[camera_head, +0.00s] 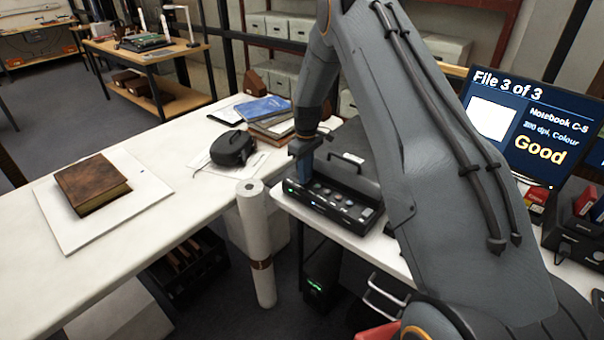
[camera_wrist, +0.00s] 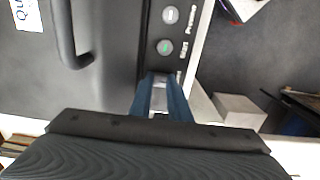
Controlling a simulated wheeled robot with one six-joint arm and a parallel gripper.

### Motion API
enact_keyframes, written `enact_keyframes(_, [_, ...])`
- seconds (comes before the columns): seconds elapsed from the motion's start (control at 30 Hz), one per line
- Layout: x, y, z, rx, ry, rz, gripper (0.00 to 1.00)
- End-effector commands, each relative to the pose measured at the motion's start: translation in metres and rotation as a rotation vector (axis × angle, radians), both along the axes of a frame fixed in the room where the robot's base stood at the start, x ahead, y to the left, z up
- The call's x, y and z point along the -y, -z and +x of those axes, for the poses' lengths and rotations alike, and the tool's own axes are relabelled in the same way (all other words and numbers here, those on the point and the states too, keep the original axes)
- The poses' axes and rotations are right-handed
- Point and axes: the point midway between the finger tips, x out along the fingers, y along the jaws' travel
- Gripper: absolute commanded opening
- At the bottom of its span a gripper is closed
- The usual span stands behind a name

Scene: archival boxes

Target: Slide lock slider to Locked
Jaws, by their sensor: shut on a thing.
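The lock slider (camera_wrist: 160,88) is a small pale piece on the front panel of a black scanner-like device (camera_head: 345,200); my fingers hide most of it. My gripper (camera_head: 303,178) reaches down to the panel's left end. In the wrist view my two blue fingers (camera_wrist: 160,82) are shut on the slider, beside a round green-marked button (camera_wrist: 165,47) and a pale grey button (camera_wrist: 169,15). I cannot read a Locked mark or tell the slider's position.
The device's lid has a black handle (camera_wrist: 68,38). A monitor (camera_head: 530,125) reading "Good" stands to the right. A rolled white tube (camera_head: 256,240) stands at the table edge. A brown book (camera_head: 92,184) lies on a white board at left. A black rounded object (camera_head: 233,148) sits behind.

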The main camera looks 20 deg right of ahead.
Motion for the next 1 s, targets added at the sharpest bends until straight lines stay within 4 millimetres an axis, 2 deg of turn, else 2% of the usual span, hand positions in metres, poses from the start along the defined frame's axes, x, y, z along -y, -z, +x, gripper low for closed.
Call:
enact_keyframes(0.07, [0.001, 0.000, -0.002, -0.006, 0.001, -0.001, 0.00])
enact_keyframes(0.1, [0.002, 0.000, -0.002, -0.007, 0.002, -0.001, 0.18])
enact_keyframes(0.17, [0.002, 0.000, -0.002, -0.007, 0.002, -0.001, 0.25])
enact_keyframes(0.43, [0.000, 0.000, -0.001, -0.005, 0.000, 0.000, 0.25])
enact_keyframes(0.57, [0.000, -0.007, 0.000, -0.002, 0.000, 0.000, 0.25])
enact_keyframes(1.0, [0.001, -0.068, -0.001, -0.004, 0.000, 0.000, 0.25])
